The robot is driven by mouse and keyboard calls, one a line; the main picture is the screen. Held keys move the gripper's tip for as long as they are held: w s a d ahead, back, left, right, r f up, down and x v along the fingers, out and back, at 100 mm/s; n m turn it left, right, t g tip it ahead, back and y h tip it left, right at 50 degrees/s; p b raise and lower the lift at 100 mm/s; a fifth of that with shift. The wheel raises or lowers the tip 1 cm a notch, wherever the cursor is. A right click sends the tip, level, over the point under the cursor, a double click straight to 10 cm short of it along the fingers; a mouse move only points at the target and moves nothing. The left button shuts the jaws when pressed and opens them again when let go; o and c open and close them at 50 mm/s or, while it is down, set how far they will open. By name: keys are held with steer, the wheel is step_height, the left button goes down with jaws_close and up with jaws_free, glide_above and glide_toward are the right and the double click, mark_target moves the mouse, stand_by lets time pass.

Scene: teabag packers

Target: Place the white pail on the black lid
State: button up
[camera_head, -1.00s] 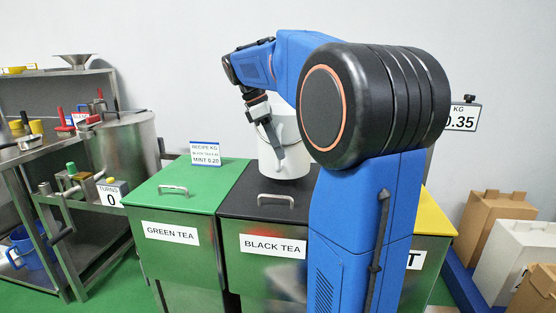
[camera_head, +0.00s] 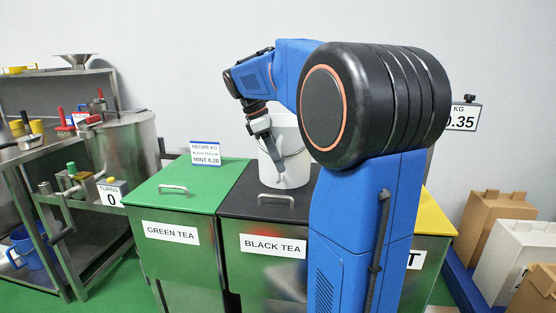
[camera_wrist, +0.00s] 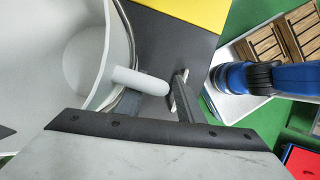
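The white pail (camera_head: 291,160) is upright over the rear part of the black lid (camera_head: 242,201), partly hidden behind my arm. Its bottom is at or just above the lid; I cannot tell whether it touches. My gripper (camera_head: 277,168) is at the pail's front left side, shut on its handle. In the wrist view, the white handle grip (camera_wrist: 140,80) lies between the fingers of my gripper (camera_wrist: 152,98). The open pail (camera_wrist: 85,62) is on the left there, and the black lid (camera_wrist: 172,48) shows beyond.
A metal lid handle (camera_head: 276,200) stands in front of the pail. The green lid (camera_head: 180,187) with a recipe card (camera_head: 206,153) is on the left, and a yellow lid (camera_head: 433,215) is on the right. A steel drum (camera_head: 127,150) and shelf stand further left, cartons (camera_head: 488,222) at right.

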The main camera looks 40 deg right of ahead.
steer(key=shift+r, duration=0.1)
steer(key=v, duration=1.2)
steer(key=s+a+f+m+t+y, duration=0.1)
steer(key=s+a+f+m+t, duration=0.2)
steer(key=s+a+f, duration=0.6)
steer(key=s+a+f+m+t+y, duration=0.2)
steer(key=s+a+f+m+t, duration=0.2)
steer(key=s+a+f+m, duration=0.3)
steer(key=s+a+f, duration=0.1)
steer(key=s+f, duration=0.3)
steer(key=f, duration=0.2)
steer(key=s+a+f, duration=0.2)
steer(key=s+f, duration=0.1)
steer(key=f, duration=0.3)
steer(key=shift+s+t+y, duration=0.3)
steer(key=shift+s, duration=0.1)
